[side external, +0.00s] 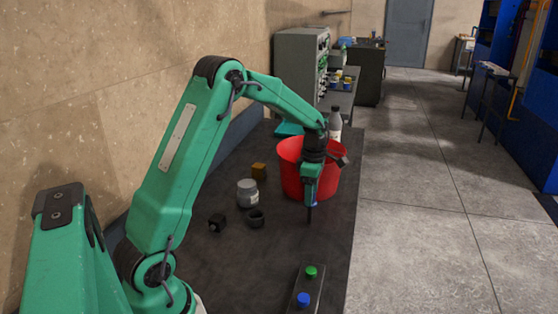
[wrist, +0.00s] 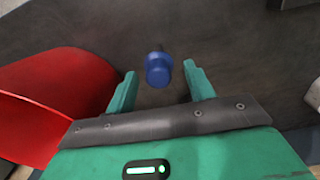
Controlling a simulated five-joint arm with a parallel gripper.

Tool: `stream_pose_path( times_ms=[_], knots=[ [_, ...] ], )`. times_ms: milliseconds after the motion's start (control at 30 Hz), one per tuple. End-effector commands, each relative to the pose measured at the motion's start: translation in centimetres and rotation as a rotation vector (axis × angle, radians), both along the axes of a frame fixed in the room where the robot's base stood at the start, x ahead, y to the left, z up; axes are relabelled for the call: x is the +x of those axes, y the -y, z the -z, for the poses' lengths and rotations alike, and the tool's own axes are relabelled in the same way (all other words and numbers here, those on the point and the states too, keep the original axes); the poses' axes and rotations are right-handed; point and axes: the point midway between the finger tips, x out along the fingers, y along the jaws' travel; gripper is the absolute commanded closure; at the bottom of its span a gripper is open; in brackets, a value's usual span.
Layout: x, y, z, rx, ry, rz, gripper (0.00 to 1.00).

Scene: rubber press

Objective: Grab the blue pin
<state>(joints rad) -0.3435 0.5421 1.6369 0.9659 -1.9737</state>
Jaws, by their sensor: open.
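The blue pin (wrist: 158,70) has a round blue head and a dark shaft. In the wrist view its head lies between the fingertips of my gripper (wrist: 160,73), with a gap on both sides. In the side view my gripper (side external: 311,198) points down in front of the red bucket. A small blue patch of the pin (side external: 314,204) shows at the fingertips, with a thin dark shaft below it. My gripper is open and holds nothing. The fingers hide most of the pin in the side view.
The red bucket (side external: 291,175) stands close behind my gripper. A grey jar (side external: 247,193), a black ring (side external: 255,218), a black block (side external: 217,223) and a brown block (side external: 259,171) lie to the left. A button box (side external: 307,285) with green and blue buttons is at the front.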

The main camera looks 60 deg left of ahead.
Motion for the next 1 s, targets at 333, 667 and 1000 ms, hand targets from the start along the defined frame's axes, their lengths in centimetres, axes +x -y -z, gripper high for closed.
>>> stream_pose_path(
  times_ms=[333,667,1000],
  knots=[
    [0.0,-0.2,3.9,-0.001,-0.004,0.000,0.47],
    [0.1,-0.2,4.5,-0.001,-0.001,0.000,0.47],
    [0.1,-0.2,4.5,-0.001,-0.001,0.000,0.53]
  ],
)
